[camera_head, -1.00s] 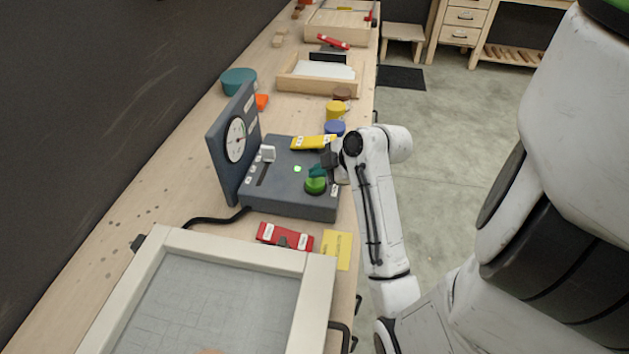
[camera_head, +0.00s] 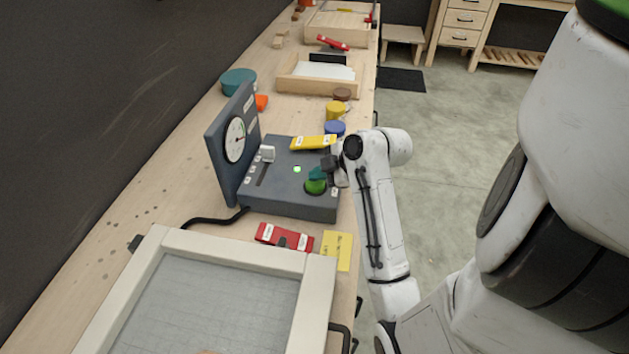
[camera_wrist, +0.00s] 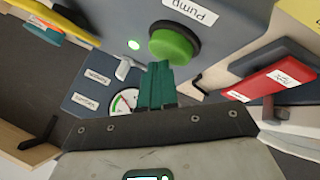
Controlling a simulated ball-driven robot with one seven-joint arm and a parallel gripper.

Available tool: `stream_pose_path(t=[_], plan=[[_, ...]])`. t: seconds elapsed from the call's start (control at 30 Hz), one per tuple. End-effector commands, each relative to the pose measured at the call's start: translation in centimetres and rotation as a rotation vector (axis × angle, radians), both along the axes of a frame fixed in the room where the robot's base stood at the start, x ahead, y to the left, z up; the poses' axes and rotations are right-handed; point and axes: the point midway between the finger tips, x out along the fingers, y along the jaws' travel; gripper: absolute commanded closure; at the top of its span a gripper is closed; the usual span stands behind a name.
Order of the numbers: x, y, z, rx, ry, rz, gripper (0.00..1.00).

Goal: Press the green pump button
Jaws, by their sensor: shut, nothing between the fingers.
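The green pump button (camera_head: 316,187) is a round dome near the front right corner of the grey control box (camera_head: 290,200). In the wrist view the button (camera_wrist: 172,43) sits in a dark collar beside a "Pump" label (camera_wrist: 190,10). My gripper (camera_head: 317,173) has teal fingers, shut and empty, at the button's far edge in the head view. In the wrist view the fingertips (camera_wrist: 158,66) overlap the button's lower edge; I cannot tell whether they touch it. A green light (camera_head: 297,169) glows on the box.
An upright dial panel (camera_head: 232,145) and a lever (camera_head: 267,153) stand on the box's left side. A yellow labelled piece (camera_head: 313,142) lies at its far edge. A red labelled piece (camera_head: 284,237) and a framed tray (camera_head: 320,290) are in front.

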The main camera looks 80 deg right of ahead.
Motion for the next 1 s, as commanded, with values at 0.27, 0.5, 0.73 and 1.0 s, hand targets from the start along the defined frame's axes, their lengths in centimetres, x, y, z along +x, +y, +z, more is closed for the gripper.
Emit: stream_pose_path(t=[0.27, 0.5, 0.73, 1.0], plan=[[0.0, 0.0, -0.4, 0.001, 0.0, 0.001, 1.0], [0.0, 0.0, -0.7, 0.001, 0.0, 0.0, 1.0], [0.0, 0.0, -0.4, 0.001, 0.0, 0.0, 1.0], [0.0, 0.0, 1.0, 0.001, 0.001, 0.001, 1.0]])
